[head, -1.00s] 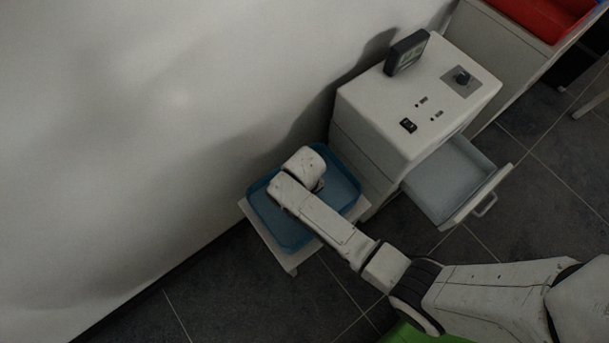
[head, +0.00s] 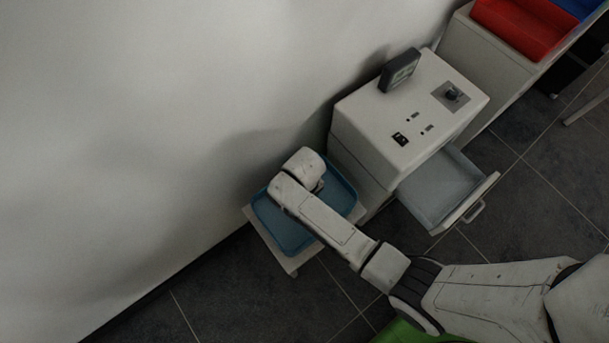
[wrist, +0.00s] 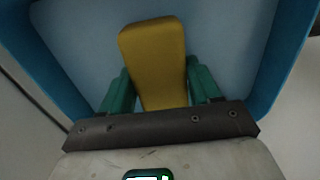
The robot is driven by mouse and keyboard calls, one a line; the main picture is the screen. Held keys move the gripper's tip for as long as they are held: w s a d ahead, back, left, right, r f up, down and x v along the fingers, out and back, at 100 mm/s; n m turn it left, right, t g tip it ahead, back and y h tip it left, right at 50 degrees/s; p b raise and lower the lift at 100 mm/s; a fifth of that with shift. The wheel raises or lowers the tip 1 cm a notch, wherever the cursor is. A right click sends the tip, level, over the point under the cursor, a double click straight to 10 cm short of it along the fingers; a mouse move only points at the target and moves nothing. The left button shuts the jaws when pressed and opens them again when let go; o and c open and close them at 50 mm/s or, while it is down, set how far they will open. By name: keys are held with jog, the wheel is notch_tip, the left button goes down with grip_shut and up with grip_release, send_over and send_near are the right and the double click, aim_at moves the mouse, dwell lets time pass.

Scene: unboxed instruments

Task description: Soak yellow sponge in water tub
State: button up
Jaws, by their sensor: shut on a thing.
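The yellow sponge (wrist: 155,60) is in the wrist view, held between the two green fingers of my gripper (wrist: 160,88). The blue water tub (wrist: 262,60) surrounds the sponge and fingers in that view, with its pale blue inside behind them. In the head view the blue tub (head: 282,236) sits on a small white stand by the wall, and my arm's end is over it. The arm hides the sponge and fingers in the head view. I cannot tell whether the sponge touches the tub bottom or the water.
A white cabinet (head: 365,125) stands right beside the tub, with a dial and a dark display (head: 400,70) on top. Its drawer (head: 440,188) is open and looks empty. A red bin (head: 520,28) is at top right. The white wall is close on the left.

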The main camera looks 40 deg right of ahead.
jog(key=shift+r+p, duration=2.55)
jog(key=shift+r, duration=0.2)
jog(key=shift+w+r, duration=0.1)
